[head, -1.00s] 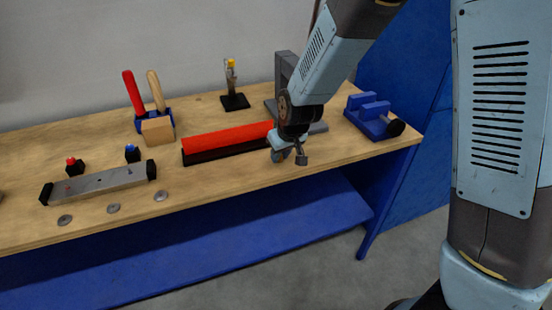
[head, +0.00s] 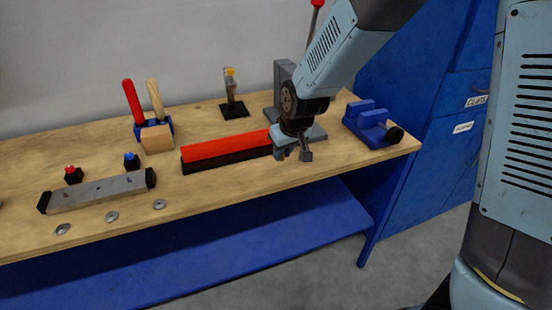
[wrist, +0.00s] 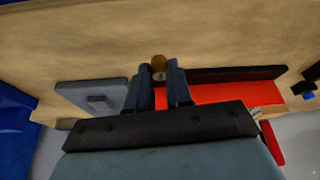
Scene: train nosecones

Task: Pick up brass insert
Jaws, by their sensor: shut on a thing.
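The brass insert (wrist: 159,63) is a small round brass-coloured piece between the fingertips in the wrist view. My gripper (wrist: 157,76) is shut on it there. In the head view my gripper (head: 292,153) hangs over the front right part of the workbench (head: 200,183), at the right end of the red bar. I cannot make out the insert in the head view. Its height above the bench is hard to tell.
The red bar (head: 225,146) in a black base lies left of my gripper. A grey stand (head: 283,80) rises behind it, and a blue vise (head: 370,122) stands to the right. A metal bar (head: 100,192) and washers (head: 112,216) lie at left. Blue cabinets (head: 435,130) stand right.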

